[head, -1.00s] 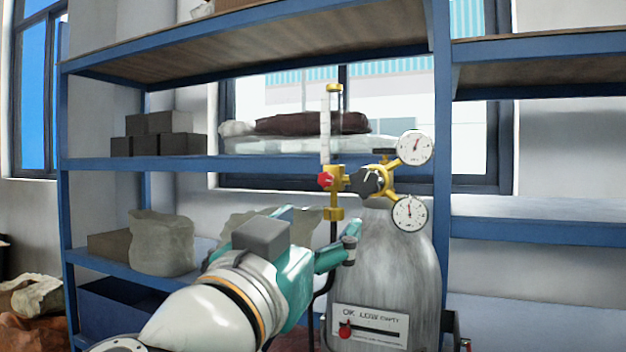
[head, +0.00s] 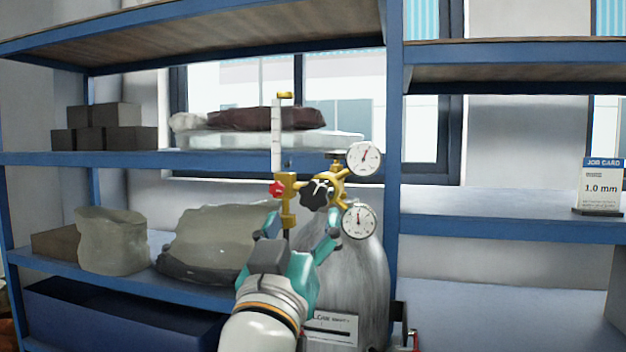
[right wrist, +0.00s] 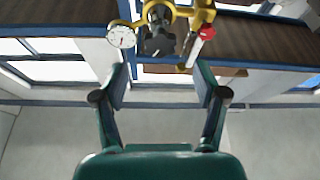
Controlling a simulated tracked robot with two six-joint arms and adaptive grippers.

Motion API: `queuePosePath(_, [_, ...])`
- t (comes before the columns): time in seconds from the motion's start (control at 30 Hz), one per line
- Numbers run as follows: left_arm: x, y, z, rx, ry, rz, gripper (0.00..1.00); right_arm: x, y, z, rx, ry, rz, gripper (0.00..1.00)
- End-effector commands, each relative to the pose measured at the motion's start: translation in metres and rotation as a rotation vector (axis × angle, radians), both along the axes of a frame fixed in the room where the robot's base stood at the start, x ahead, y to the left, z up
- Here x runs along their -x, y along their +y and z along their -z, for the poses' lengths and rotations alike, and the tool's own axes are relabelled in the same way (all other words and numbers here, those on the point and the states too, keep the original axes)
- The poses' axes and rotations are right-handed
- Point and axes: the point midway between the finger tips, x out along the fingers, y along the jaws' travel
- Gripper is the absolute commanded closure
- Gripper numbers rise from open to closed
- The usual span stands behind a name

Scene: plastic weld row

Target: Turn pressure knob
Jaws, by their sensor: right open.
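The black pressure knob (head: 316,194) sits on the front of a brass regulator (head: 331,180) above a grey gas cylinder (head: 362,275). Two round gauges, an upper one (head: 364,158) and a lower one (head: 359,221), flank it on the right. A red knob (head: 277,188) is left of it on the flow tube's brass block (head: 288,205). My right gripper (head: 299,226) is open and empty, just below the black knob and apart from it. In the right wrist view the black knob (right wrist: 160,42) shows beyond the open fingers (right wrist: 160,98). My left gripper is not in view.
Blue shelving (head: 395,120) stands around the cylinder. Sacks (head: 207,240) lie on the lower left shelf, and dark boxes (head: 105,118) on the shelf above. A job card (head: 600,185) reading 1.0 mm stands on the right shelf.

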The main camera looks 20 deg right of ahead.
Motion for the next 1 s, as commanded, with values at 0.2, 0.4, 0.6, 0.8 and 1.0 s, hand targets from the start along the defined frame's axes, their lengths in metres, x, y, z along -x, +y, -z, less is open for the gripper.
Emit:
queuePosePath(0.2, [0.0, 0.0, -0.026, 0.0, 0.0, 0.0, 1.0, -0.036, -0.022, -0.021, 0.001, 0.002, 0.003, 0.28])
queuePosePath(0.4, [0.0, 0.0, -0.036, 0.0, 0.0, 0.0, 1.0, -0.055, -0.034, -0.029, 0.001, 0.0, 0.001, 0.28])
queuePosePath(0.6, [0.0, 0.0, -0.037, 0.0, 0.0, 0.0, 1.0, -0.061, -0.037, -0.029, 0.0, 0.001, 0.0, 0.28])
queuePosePath(0.8, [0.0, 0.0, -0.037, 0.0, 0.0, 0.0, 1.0, -0.061, -0.037, -0.029, 0.001, 0.0, 0.0, 0.28])
queuePosePath(1.0, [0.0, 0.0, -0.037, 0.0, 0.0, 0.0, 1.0, -0.061, -0.037, -0.029, 0.0, 0.0, 0.0, 0.6])
